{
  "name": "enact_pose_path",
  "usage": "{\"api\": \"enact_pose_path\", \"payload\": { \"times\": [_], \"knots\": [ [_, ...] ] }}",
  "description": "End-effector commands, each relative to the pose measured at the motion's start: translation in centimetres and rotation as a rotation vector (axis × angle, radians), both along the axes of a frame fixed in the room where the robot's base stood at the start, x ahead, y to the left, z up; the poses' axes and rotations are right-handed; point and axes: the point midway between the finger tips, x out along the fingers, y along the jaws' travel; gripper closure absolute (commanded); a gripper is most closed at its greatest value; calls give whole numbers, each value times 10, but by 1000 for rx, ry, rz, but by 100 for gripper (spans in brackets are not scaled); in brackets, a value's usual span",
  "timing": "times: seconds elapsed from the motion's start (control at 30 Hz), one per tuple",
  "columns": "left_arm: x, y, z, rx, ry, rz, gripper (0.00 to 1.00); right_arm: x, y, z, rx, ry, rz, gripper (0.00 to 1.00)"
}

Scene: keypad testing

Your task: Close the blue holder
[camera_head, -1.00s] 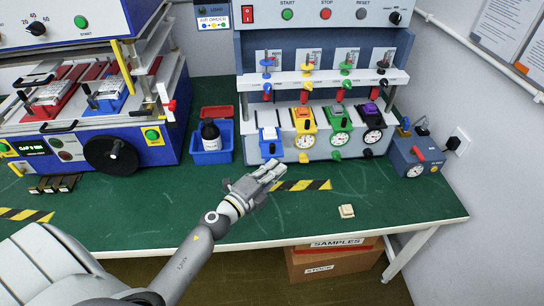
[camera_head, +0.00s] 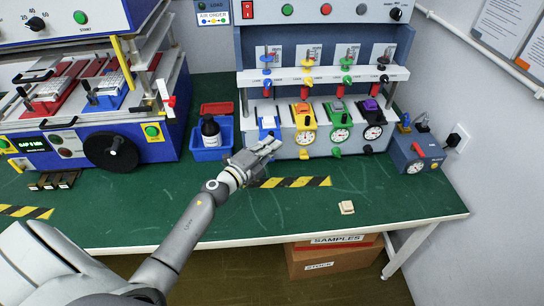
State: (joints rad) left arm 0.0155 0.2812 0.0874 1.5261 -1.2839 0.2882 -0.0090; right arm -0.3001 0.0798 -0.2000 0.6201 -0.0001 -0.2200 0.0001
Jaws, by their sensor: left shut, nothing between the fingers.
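The blue holder (camera_head: 269,122) is the leftmost of a row of coloured holders along the front of the grey test machine. Beside it are the yellow holder (camera_head: 304,117), the green holder (camera_head: 338,114) and the black-and-purple one (camera_head: 371,112). My left gripper (camera_head: 273,144) is shut and empty. Its fingertips are at the lower front of the blue holder and hide that part. I cannot tell whether they touch it. My right gripper is out of view.
A blue bin (camera_head: 212,152) with a dark bottle (camera_head: 210,131) stands left of the machine. A small grey gauge box (camera_head: 415,152) is at the right. A beige block (camera_head: 346,208) lies on the green table (camera_head: 400,200), which is clear in front.

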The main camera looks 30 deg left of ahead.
Motion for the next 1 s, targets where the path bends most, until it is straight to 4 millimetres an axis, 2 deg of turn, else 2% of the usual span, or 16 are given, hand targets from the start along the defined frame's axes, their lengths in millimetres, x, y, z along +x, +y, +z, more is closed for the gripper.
{"api": "enact_pose_path", "payload": {
  "times": [0.1,0.3,0.47,1.0],
  "knots": [
    [25,17,-1,3,-3,0,100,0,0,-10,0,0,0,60],
    [49,33,-1,2,-1,0,100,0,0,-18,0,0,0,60],
    [54,37,1,1,-1,0,100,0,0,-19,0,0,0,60],
    [53,37,2,0,-2,0,100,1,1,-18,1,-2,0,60]
  ]
}}
